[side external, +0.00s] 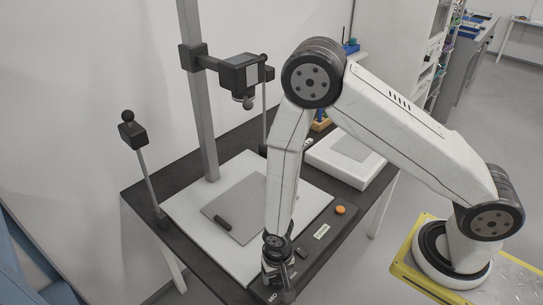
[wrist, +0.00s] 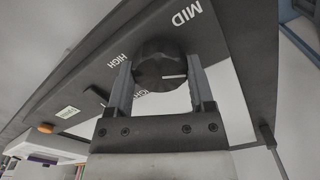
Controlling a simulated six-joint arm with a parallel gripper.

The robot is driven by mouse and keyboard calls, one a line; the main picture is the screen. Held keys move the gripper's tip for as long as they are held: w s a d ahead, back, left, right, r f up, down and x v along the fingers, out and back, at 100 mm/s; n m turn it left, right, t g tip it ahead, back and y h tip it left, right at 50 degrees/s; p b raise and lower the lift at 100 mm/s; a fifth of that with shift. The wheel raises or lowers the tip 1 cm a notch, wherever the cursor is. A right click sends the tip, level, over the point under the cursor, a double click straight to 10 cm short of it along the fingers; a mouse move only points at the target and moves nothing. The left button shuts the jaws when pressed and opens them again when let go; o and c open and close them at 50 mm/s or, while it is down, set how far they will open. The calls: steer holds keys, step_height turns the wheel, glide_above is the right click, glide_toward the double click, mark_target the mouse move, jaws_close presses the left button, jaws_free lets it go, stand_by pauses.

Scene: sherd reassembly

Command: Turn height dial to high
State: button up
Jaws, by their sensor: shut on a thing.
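The height dial (wrist: 158,55) is a round black knob on the dark panel, held between the two fingers of my gripper (wrist: 158,68) in the wrist view. Its white pointer line lies toward the right finger. The word HIGH (wrist: 117,60) is printed left of the knob and MID (wrist: 187,12) at its upper right.
An orange button (side external: 340,210) and a white label (side external: 321,231) lie along the panel. A white board with a grey mat (side external: 260,192) holds a small dark piece (side external: 222,222). A camera (side external: 240,73) hangs from a grey column (side external: 194,110). A lamp post (side external: 133,130) stands left.

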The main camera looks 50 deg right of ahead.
steer(key=n, duration=0.4)
steer(key=shift+n, duration=0.3)
steer(key=n, duration=2.3)
steer(key=shift+n, duration=0.3)
steer(key=n, duration=0.3)
steer(key=shift+n, duration=0.3)
steer(key=n, duration=0.3)
steer(key=shift+n, duration=0.4)
